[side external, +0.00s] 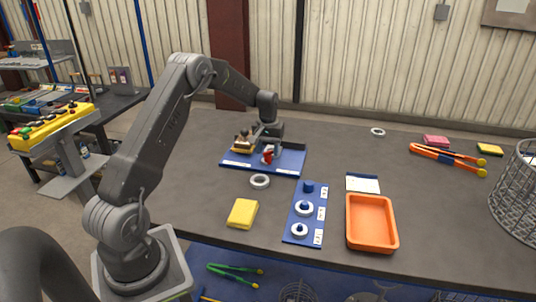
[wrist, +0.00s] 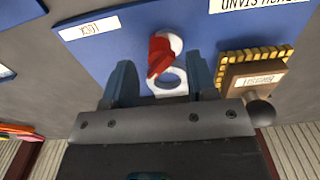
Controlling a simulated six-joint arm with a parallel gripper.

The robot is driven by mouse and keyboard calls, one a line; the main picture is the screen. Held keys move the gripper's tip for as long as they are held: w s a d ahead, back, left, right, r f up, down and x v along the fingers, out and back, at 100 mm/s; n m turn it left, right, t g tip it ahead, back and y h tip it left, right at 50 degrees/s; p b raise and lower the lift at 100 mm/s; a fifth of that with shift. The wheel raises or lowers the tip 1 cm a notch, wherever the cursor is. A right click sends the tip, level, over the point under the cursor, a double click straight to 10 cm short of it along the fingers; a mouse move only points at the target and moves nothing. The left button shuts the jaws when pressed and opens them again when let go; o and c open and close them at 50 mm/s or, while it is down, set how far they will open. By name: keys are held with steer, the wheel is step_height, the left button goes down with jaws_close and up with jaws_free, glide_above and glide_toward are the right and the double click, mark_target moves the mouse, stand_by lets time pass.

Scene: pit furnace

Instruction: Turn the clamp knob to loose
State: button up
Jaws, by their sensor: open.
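The red clamp knob (wrist: 158,56) sits on a blue board (wrist: 110,52) in the wrist view, beside a white ring-shaped part (wrist: 168,82). In the side view my gripper (side external: 269,139) is low over the blue board (side external: 289,161), right above the red knob (side external: 267,156), and partly hides this area. A brown block with a yellow toothed edge (wrist: 252,72) stands right of the fingers.
A loose pale ring (side external: 260,181) and a yellow block (side external: 242,213) lie in front of the board. A blue peg strip with rings (side external: 306,218) and an orange tray (side external: 371,241) stand to the right. Orange tongs (side external: 446,160) lie farther right. The table behind the board is clear.

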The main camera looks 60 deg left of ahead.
steer(key=shift+f, duration=1.05)
steer(key=c, duration=0.9)
steer(key=shift+n, duration=0.3)
steer(key=n, duration=0.4)
steer(key=shift+o, duration=0.4)
steer(key=shift+n, duration=1.5)
